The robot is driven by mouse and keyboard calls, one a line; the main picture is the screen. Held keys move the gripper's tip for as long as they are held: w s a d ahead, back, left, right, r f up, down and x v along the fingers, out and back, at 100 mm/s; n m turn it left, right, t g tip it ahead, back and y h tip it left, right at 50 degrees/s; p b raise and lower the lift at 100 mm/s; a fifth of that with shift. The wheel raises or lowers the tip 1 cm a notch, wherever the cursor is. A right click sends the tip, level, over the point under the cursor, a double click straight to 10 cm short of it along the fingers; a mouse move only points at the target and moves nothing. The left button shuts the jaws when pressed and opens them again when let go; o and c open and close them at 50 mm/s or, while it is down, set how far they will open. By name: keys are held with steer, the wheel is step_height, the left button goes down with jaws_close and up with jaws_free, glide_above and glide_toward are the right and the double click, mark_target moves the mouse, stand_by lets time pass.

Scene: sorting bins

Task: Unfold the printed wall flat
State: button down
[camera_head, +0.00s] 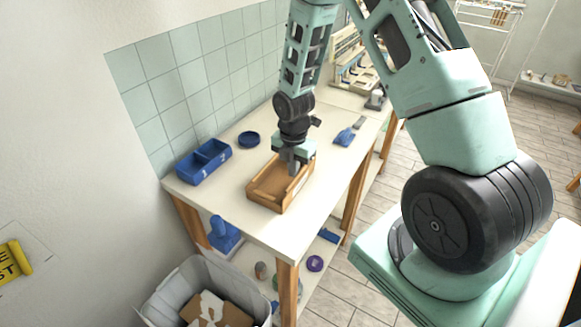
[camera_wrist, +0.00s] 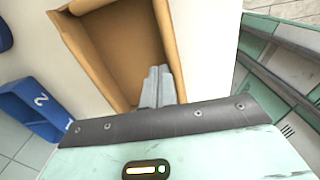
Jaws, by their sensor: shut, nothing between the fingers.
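An open brown box (camera_head: 262,201) sits on the white table, its walls standing up around a bare floor. It also fills the upper middle of the wrist view (camera_wrist: 72,40). My gripper (camera_head: 292,170) points down at the box's far right part. In the wrist view its grey fingers (camera_wrist: 157,85) are together and empty, over the box opening and close to the right wall. Whether they touch that wall is not clear. The gripper hides part of the box's far end.
A blue two-compartment bin (camera_head: 204,162) and a round blue dish (camera_head: 249,139) stand left of the box. A blue brush-like thing (camera_head: 345,137) lies to the right. A grey bin (camera_head: 160,301) with cardboard stands below the table. The table's front is clear.

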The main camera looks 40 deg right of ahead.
steer(key=shift+s+d+f, duration=0.1)
steer(key=shift+s+d, duration=0.2)
steer(key=shift+s, duration=0.5)
steer(key=shift+s+d+f, duration=0.3)
steer(key=shift+s+f, duration=0.1)
steer(key=shift+s, duration=0.2)
steer(key=shift+f+b, duration=0.1)
steer(key=shift+b, duration=0.2)
steer(key=shift+s+d+f+b, duration=0.2)
steer(key=shift+s+f+b, duration=0.1)
steer(key=shift+s+f, duration=0.2)
